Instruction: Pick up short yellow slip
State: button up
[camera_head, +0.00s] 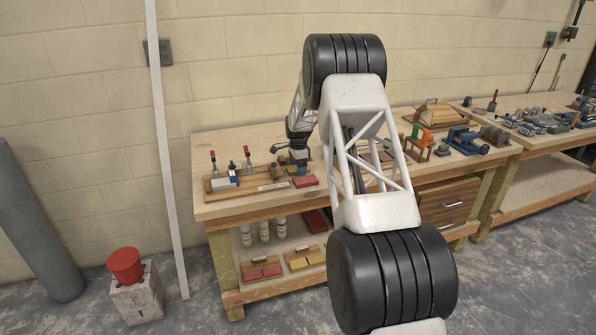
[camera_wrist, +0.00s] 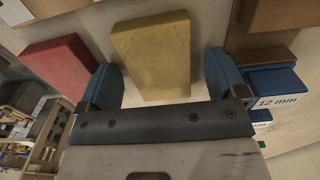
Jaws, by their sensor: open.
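In the wrist view a yellow block (camera_wrist: 155,55), the yellow slip, lies on the pale wooden bench top. My gripper (camera_wrist: 162,80) is open, with one blue finger on each side of the block's near end. I cannot tell whether either finger touches it. In the head view my gripper (camera_head: 299,157) is small and low over the left part of the bench, and the yellow slip cannot be made out there. A red block (camera_wrist: 62,64) lies just left of the left finger; it also shows in the head view (camera_head: 305,181).
A blue block marked "12 mm" (camera_wrist: 272,82) is close to the right finger, beside a brown wooden piece (camera_wrist: 258,45). A wooden board with clamps (camera_head: 222,184) stands at the bench's left end. Bare bench top (camera_head: 240,148) shows behind it.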

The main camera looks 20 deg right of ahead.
dwell(0.5)
jog(key=c, duration=1.1)
